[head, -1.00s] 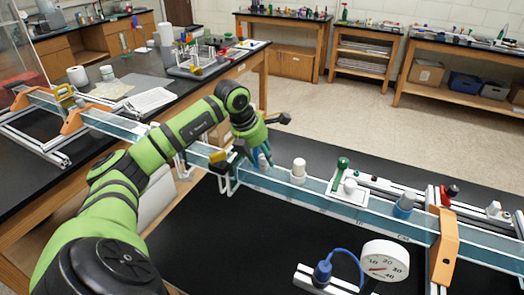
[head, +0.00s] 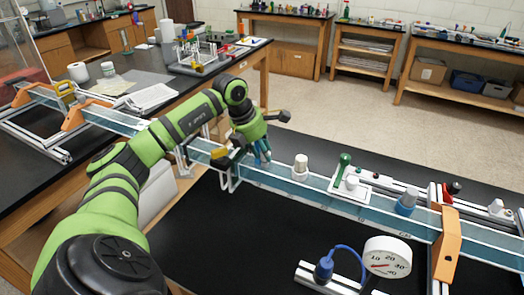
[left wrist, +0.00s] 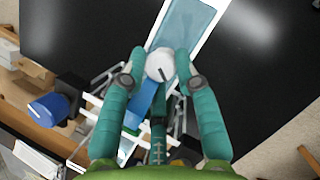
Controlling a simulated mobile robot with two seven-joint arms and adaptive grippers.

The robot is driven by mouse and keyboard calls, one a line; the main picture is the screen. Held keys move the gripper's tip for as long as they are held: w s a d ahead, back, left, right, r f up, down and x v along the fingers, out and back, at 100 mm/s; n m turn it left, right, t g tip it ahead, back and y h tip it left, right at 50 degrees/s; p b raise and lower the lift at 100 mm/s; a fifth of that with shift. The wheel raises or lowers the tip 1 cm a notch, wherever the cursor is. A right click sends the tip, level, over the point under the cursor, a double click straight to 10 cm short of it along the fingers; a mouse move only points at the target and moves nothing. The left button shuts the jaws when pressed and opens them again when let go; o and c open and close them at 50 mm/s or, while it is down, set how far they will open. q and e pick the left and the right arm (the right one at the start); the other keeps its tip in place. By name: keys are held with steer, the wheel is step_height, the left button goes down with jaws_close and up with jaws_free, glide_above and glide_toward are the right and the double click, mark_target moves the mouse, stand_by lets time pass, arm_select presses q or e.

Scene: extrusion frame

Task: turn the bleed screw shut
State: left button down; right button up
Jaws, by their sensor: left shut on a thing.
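In the left wrist view, a white round knob with a dark line on top, which I take to be the bleed screw (left wrist: 160,65), sits between my left fingers. My left gripper (left wrist: 164,62) is shut on it, with one teal finger on each side. A blue part (left wrist: 143,103) shows just below the knob, partly hidden by the fingers. In the head view my left gripper (head: 262,157) points down at the clear blue channel (head: 290,184), and its fingers hide the knob. My right gripper is not in view.
Along the channel stand a white-capped fitting (head: 300,166), a green-handled valve (head: 344,163) and a blue fitting with a grey cap (head: 406,201). An orange bracket (head: 447,243) and a round gauge (head: 388,257) stand at the right. The black bench top (head: 270,240) in front is mostly clear.

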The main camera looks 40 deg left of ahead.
arm_select(q)
steer(key=m, duration=0.2)
steer(key=m+g+h, duration=0.1)
steer(key=m, duration=0.1)
steer(key=m+h, duration=0.1)
steer(key=m, duration=0.1)
steer(key=shift+w+r, duration=0.15)
steer(key=shift+w, duration=0.15)
steer(key=shift+w+m+g+h, duration=0.15)
steer(key=shift+m+g, duration=0.3)
steer(key=shift+m, duration=0.7)
steer(key=shift+s+m+g+h, duration=0.1)
steer(key=shift+m+g+h, duration=0.25)
steer(key=shift+m, duration=0.8)
steer(key=shift+f, duration=0.2)
steer(key=c, duration=1)
jaws_free()
steer(key=shift+d+r, duration=0.1)
